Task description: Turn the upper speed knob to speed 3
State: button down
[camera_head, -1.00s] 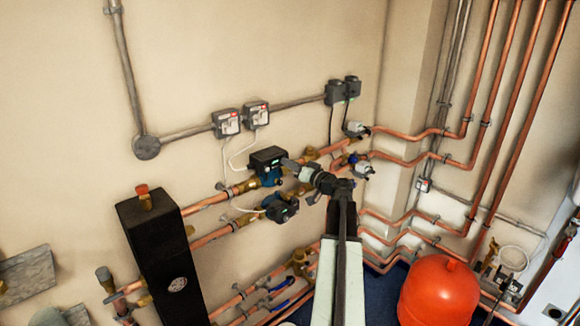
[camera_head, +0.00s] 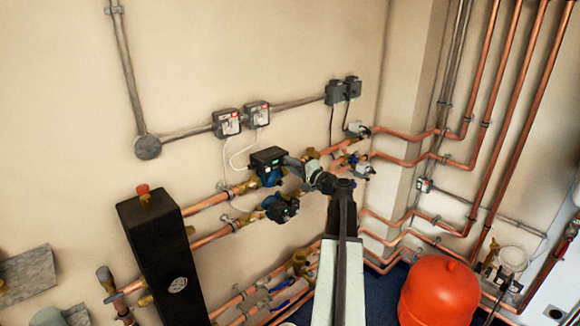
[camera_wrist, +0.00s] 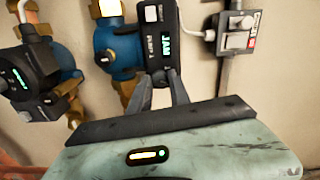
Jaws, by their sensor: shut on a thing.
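The upper pump has a black head (camera_head: 266,158) with a small green light and a blue body on the upper copper pipe. In the wrist view its black head (camera_wrist: 162,28) shows lit markings, with the blue body (camera_wrist: 117,47) to its left. My gripper (camera_wrist: 158,78) is at the near end of this head, its two grey fingers closed on the speed knob, which they and the head's edge largely hide. I cannot read the knob's setting. In the head view my gripper (camera_head: 289,163) reaches the upper pump from the right.
The lower pump (camera_head: 280,208) sits just below, close to my gripper; it also shows in the wrist view (camera_wrist: 28,75). Switch boxes (camera_head: 228,123) with white cables are on the wall above. Copper pipes and a red tank (camera_head: 440,293) are at the right.

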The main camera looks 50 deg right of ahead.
jog(key=m, duration=0.3)
jog(key=shift+r, duration=0.1)
jog(key=shift+m, duration=0.5)
jog(key=c, duration=1.2)
grip_release()
